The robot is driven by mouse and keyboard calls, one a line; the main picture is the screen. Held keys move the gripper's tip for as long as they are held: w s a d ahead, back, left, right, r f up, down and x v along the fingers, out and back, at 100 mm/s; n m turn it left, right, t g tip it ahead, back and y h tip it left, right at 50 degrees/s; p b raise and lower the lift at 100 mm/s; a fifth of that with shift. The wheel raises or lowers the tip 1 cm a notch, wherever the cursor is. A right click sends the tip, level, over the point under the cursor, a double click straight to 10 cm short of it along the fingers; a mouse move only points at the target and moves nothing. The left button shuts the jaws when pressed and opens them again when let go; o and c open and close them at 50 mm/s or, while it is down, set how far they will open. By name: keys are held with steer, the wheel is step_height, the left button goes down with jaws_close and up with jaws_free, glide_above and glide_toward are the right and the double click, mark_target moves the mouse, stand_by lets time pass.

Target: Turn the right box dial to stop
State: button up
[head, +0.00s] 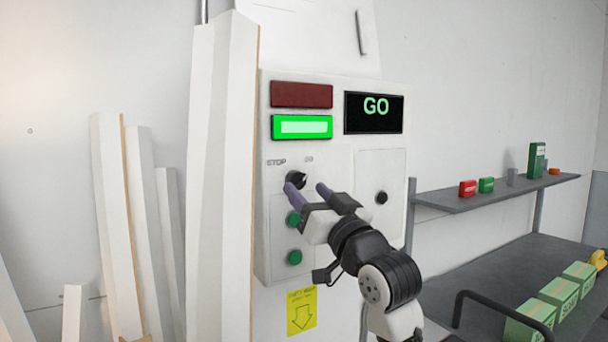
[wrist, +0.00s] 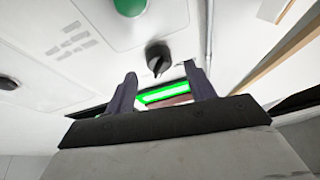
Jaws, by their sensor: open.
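The control box (head: 342,239) is a pale panel on the wall. Its black dial (head: 296,179) sits below the STOP and GO labels; in the head view my fingers partly cover it. The display (head: 374,112) reads GO, the green lamp (head: 302,127) is lit, and the red lamp (head: 302,94) is dark. My gripper (head: 306,188) is open in front of the panel, with its fingertips near the dial. In the wrist view the dial (wrist: 158,58) shows beyond the gap between the fingers (wrist: 158,80), with nothing held.
Two green buttons (head: 294,257) sit below the dial, and a black knob (head: 381,198) is on a small door to the right. White boards lean at the left. A shelf (head: 490,195) with small boxes and a cart with green cartons (head: 558,299) stand right.

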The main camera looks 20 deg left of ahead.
mark_target(298, 181)
steer(key=shift+p+x, duration=0.3)
steer(key=shift+x, duration=0.95)
steer(key=c, duration=1)
steer(key=shift+o, duration=0.2)
steer(key=shift+f, duration=0.1)
